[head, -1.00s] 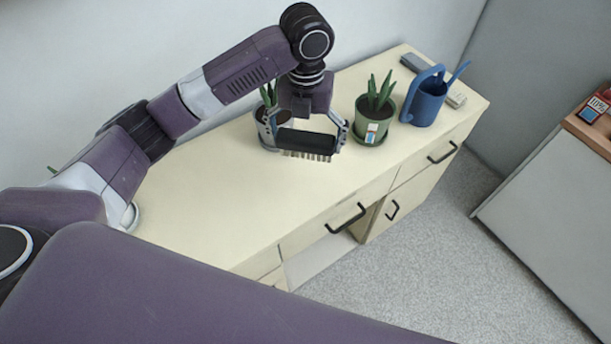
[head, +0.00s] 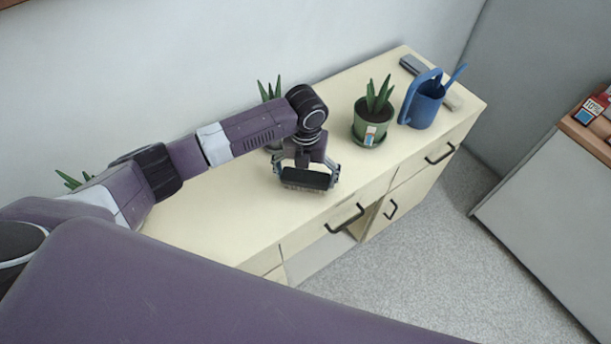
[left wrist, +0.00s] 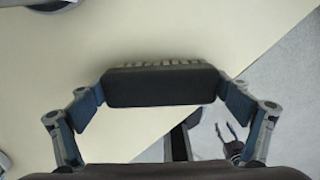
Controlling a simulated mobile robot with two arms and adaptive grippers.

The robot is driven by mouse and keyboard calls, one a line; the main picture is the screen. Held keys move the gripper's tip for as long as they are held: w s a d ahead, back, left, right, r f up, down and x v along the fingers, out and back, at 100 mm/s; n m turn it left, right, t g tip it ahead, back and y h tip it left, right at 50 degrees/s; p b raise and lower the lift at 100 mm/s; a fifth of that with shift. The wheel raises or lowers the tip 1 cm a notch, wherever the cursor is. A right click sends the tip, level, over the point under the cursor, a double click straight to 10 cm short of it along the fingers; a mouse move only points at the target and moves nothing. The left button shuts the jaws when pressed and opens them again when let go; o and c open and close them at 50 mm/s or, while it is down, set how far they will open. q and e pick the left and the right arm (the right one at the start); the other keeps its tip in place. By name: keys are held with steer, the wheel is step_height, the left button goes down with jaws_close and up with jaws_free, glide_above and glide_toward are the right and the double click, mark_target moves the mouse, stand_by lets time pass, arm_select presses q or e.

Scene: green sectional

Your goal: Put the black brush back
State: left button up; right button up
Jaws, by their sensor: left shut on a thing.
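The black brush (head: 306,179) has a dark rectangular body with a row of bristles along one side. My left gripper (head: 307,172) is shut on it, one finger at each end. In the head view the brush is over the front part of the cream cabinet top (head: 215,215); I cannot tell whether it touches it. In the left wrist view the brush (left wrist: 163,87) spans between the two fingertips (left wrist: 165,90), bristles toward the top of the picture.
A green potted plant (head: 369,122), a blue watering can (head: 424,104) and a grey box (head: 412,65) stand to the right on the cabinet. Another plant (head: 270,91) is partly hidden behind my arm. Below the front edge is a black handle (head: 345,218) near an opening.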

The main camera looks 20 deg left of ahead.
mark_target(306, 175)
arm_select(q)
steer(key=o, duration=1)
steer(key=shift+f, duration=0.1)
step_height(306, 175, up, 12)
steer(key=shift+r+b, duration=0.15)
steer(key=shift+b, duration=0.8)
steer(key=shift+s, duration=0.1)
